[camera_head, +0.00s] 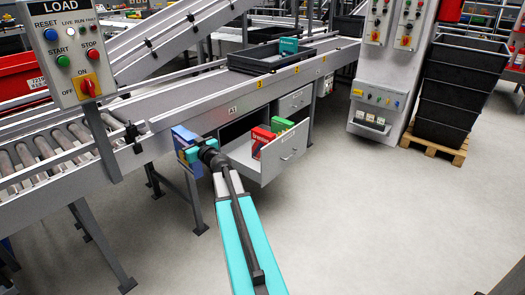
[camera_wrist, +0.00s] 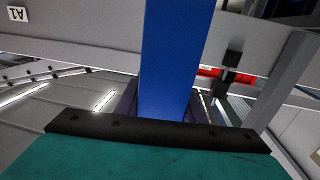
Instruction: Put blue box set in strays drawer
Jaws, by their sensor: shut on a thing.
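The blue box set (camera_head: 184,136) is at the end of my arm, left of the open drawer in the head view. It also fills the middle of the wrist view as a tall blue face (camera_wrist: 172,60). My gripper (camera_head: 190,152) is shut on it; the fingertips are mostly hidden. The open drawer (camera_head: 286,155) sits under the conveyor and holds a red box (camera_head: 262,138) and a green box (camera_head: 282,127). The box set is outside the drawer, beside its left side. I cannot read a strays label on the drawer.
A conveyor (camera_head: 200,85) runs above the drawer, carrying a black tray (camera_head: 270,57) with a teal item. A closed drawer (camera_head: 296,101) is farther right. A control panel (camera_head: 72,50) and support legs stand left. Black crates (camera_head: 455,90) on a pallet stand right. The floor in front is clear.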

